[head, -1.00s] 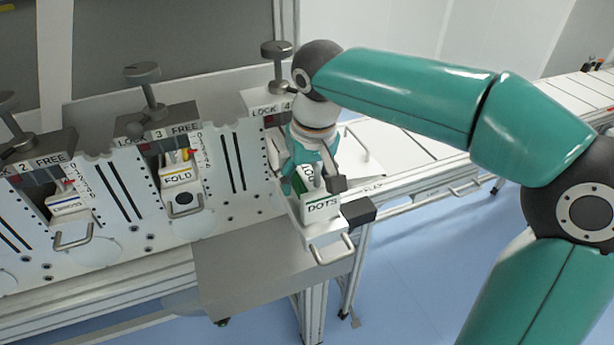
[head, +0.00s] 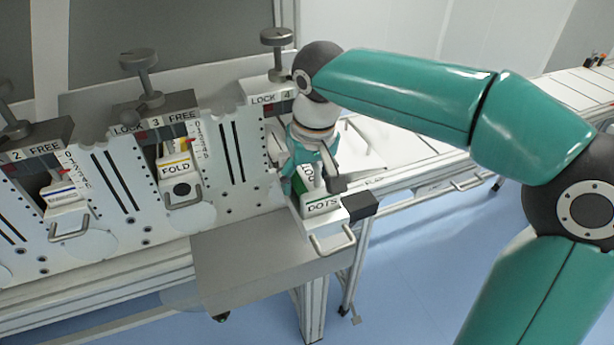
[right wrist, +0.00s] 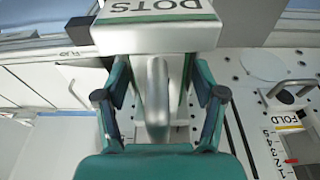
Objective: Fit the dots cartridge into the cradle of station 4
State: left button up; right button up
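The dots cartridge (head: 322,204) is a white block with a green stripe and the label DOTS. It sits in the white cradle of station 4 (head: 325,236), at the right end of the row, its lower front hidden by the cradle. My right gripper (head: 313,182) is over the cartridge. In the right wrist view, the cartridge (right wrist: 155,32) is at the top. Its grey grip (right wrist: 158,100) stands between the fingers of my right gripper (right wrist: 160,82), with a gap on each side. My left gripper is out of view.
Station 3 holds a FOLD cartridge (head: 177,168), and station 2 another cartridge (head: 62,195). Knobs stand on the lock blocks, such as the LOCK 4 knob (head: 277,40). A bare grey shelf (head: 255,262) lies in front of stations 3 and 4.

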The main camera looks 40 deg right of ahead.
jog(key=o, duration=0.5)
jog(key=shift+c, duration=0.2)
jog(key=v, duration=1.2)
jog(key=shift+w, duration=0.1)
